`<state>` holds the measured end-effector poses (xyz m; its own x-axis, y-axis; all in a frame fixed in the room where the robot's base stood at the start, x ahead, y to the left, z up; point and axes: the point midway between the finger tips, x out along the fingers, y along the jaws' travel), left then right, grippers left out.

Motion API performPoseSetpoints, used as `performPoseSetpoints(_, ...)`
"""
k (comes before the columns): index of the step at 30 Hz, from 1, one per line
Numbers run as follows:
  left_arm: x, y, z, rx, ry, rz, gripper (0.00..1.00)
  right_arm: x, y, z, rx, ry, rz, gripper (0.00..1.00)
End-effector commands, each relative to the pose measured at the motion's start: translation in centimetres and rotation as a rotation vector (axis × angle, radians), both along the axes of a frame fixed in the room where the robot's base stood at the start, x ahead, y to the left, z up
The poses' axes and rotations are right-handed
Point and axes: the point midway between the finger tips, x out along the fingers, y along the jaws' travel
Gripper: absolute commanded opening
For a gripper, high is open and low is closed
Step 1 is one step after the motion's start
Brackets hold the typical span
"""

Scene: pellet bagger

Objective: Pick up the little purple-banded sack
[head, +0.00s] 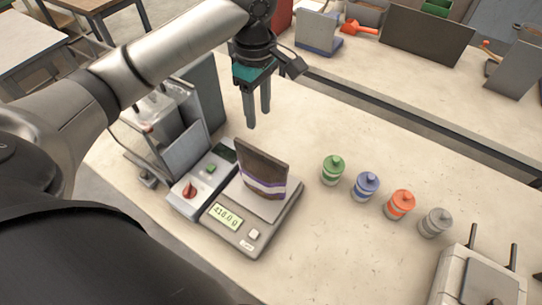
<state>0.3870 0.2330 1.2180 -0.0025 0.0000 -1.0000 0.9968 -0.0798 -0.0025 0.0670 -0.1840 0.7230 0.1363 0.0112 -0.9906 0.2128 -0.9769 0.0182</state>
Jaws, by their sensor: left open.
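The little purple-banded sack (262,171) is dark brown with a purple and white band near its base. My left gripper (257,119) hangs above and behind the sack in the head view, fingers pointing down. Its fingers are apart with nothing between them, and it does not touch the sack. My right gripper is not in view.
A control box with a red knob (189,188) and a metal machine (170,125) stand left of the scale. Green (333,170), blue (365,186), orange (399,204) and grey (434,223) jars line up to the right. A white device (478,283) is at lower right. The table behind the jars is clear.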

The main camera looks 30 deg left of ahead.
Motion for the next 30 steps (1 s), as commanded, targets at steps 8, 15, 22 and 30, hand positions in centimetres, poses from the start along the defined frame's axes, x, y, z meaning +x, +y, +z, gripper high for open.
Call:
performPoseSetpoints(8, -0.2, 0.1, -4.8, 0.002, 0.008, 0.004, 0.49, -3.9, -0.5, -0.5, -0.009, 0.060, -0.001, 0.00)
performPoseSetpoints(15, -0.1, 0.0, -9.0, 0.000, 0.003, 0.003, 0.49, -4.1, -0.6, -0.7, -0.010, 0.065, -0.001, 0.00)
performPoseSetpoints(22, 0.0, 0.0, -10.5, 0.000, 0.001, 0.001, 0.49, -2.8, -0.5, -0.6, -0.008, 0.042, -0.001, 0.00)
performPoseSetpoints(30, 0.2, 0.2, -14.4, 0.002, 0.002, 0.002, 0.49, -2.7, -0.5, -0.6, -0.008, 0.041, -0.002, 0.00)
